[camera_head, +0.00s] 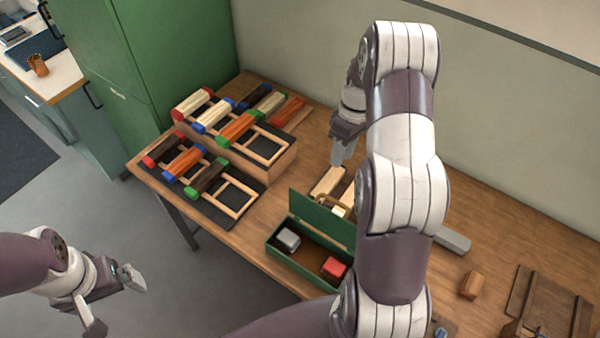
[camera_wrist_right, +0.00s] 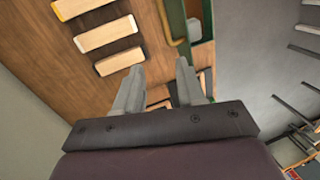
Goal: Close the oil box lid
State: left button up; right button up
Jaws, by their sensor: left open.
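The green oil box (camera_head: 275,250) stands open near the table's front edge, left of my right arm. Its lid (camera_head: 320,216) is raised at the back; my arm hides the box's right end. A grey block (camera_head: 289,239) and a red block (camera_head: 333,268) lie inside. A brass-coloured handle (camera_wrist_right: 168,22) shows beside the green box part (camera_wrist_right: 176,20) in the right wrist view. My right gripper (camera_head: 338,155) is open, above the table behind the lid; its spread fingers (camera_wrist_right: 159,68) show nothing between them. My left gripper (camera_head: 115,302) is open and empty, off the table's left side.
Racks (camera_head: 213,201) with coloured-end blocks stand on the left of the table. Pale blocks (camera_head: 327,182) lie behind the box. A grey bar (camera_head: 452,240), a brown block (camera_head: 470,285) and a wooden frame (camera_head: 545,305) lie to the right.

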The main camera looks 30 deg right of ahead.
jog(key=n, duration=0.1)
jog(key=b, duration=0.2)
send_over(335, 200)
jog(key=w+d, duration=0.1)
jog(key=x, duration=0.2)
jog(key=d+x, duration=0.1)
jog(key=x, duration=0.5)
jog(key=shift+w+d+f, duration=0.15)
jog(key=shift+w+d, duration=0.1)
jog(key=shift+w, duration=0.2)
jog(key=x, duration=0.2)
jog(key=shift+s+f+p, duration=0.2)
jog(key=shift+f+p, duration=0.1)
jog(key=shift+p, duration=0.1)
jog(key=shift+s+f, duration=0.3)
jog(key=shift+f, duration=0.1)
jog(key=shift+w+f, duration=0.1)
jog(key=shift+w, duration=0.1)
pick_arm(q)
jog(key=shift+s+d+f, duration=0.1)
jog(key=shift+s+f, duration=0.1)
jog(key=shift+s, duration=0.25)
jog(key=shift+s+d+f, duration=0.1)
jog(key=shift+s+f, duration=0.1)
jog(key=shift+s, duration=0.2)
pick_arm(e)
grip_shut()
